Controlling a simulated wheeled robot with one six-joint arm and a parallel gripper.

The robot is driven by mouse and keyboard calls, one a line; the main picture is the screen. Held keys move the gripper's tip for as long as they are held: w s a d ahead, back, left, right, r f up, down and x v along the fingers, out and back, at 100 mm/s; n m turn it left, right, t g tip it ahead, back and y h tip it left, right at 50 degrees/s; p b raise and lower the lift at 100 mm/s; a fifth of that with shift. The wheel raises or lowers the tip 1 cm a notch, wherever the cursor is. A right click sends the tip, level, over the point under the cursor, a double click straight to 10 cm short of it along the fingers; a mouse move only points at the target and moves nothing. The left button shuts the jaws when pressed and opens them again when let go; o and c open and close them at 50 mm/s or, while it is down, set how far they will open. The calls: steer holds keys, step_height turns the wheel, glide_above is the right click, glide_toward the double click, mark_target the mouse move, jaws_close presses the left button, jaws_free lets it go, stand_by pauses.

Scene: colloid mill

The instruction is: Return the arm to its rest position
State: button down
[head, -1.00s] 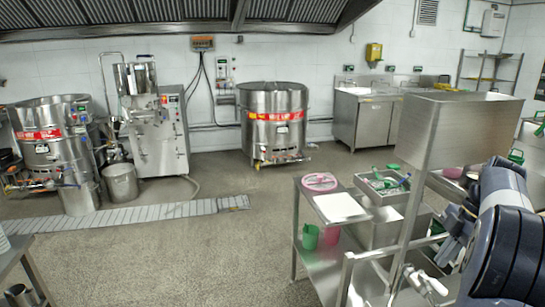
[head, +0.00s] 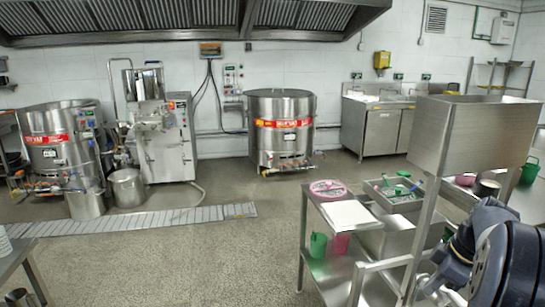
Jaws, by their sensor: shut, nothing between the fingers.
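My arm (head: 495,255) shows as dark grey and blue-black rounded links at the lower right of the head view. It is folded close to the right edge, in front of the steel tables. My gripper cannot be made out; the arm's own links and the frame edge hide that end.
A steel trolley (head: 311,205) with a raised hopper-like box (head: 470,135) stands just left of my arm. A tray (head: 385,186) of green-handled tools and a pink round item (head: 328,188) are on it. Steel kettles and the mill (head: 160,140) stand far back. The left floor (head: 190,260) is open.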

steer(key=shift+w+a+f+m+t+h+b, duration=0.2)
steer(key=shift+w+m, duration=0.35)
steer(key=shift+m, duration=0.5)
steer(key=shift+w+a+f+m+t+h+b, duration=0.1)
steer(key=shift+w+a+f+m+t+h, duration=0.3)
steer(key=shift+m, duration=0.7)
steer(key=shift+w+a+m+h+b, duration=0.1)
steer(key=shift+w+m+h, duration=0.1)
steer(key=shift+w+m, duration=0.65)
steer(key=shift+s+m, duration=0.15)
steer(key=shift+m, duration=0.15)
steer(key=shift+s, duration=0.1)
